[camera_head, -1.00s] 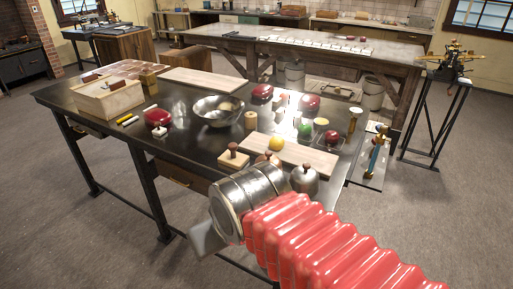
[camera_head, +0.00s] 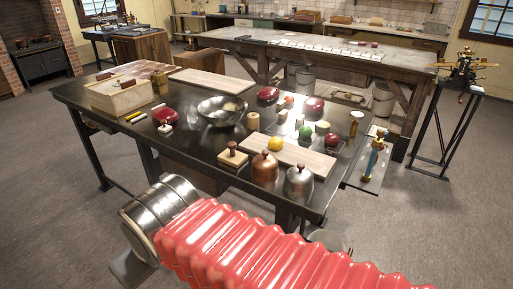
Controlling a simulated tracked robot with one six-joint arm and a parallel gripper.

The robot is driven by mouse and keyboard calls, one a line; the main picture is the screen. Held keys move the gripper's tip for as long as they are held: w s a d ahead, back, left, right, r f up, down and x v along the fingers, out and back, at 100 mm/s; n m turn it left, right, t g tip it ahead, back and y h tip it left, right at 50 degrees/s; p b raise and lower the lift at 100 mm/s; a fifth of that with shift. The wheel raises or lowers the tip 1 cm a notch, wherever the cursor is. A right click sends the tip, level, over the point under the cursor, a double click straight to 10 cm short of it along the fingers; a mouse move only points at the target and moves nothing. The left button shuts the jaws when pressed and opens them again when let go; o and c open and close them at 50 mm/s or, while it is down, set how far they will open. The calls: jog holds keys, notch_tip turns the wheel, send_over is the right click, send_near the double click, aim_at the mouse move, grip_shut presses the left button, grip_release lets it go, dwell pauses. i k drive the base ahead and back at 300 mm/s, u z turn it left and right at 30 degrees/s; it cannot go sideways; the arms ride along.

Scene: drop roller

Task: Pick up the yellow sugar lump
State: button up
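A small yellow round lump (camera_head: 275,144) sits at the left end of a pale wooden board (camera_head: 300,156) on the dark worktable (camera_head: 190,143). I take it for the yellow sugar lump, though its shape is too small to be sure. A yellow stick (camera_head: 132,116) lies further left on the table. My arm, with red ribbed sleeve and metal cuff, crosses the bottom of the view. A grey part of my gripper (camera_head: 130,268) shows past the cuff at lower left, in front of the table and well apart from the lump. Its fingers cannot be made out.
Copper (camera_head: 265,168) and silver (camera_head: 299,180) lidded pots stand at the table's front edge, near a wooden stamp (camera_head: 233,156). A metal bowl (camera_head: 221,111), green ball (camera_head: 305,132) and red cases (camera_head: 312,105) stand around the lump. Grey floor (camera_head: 60,220) is free at left.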

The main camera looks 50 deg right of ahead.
aim_at(276, 143)
jog(key=u, duration=1.15)
jog(key=k, duration=1.8)
jog(key=z, duration=1.05)
jog(key=i, duration=0.3)
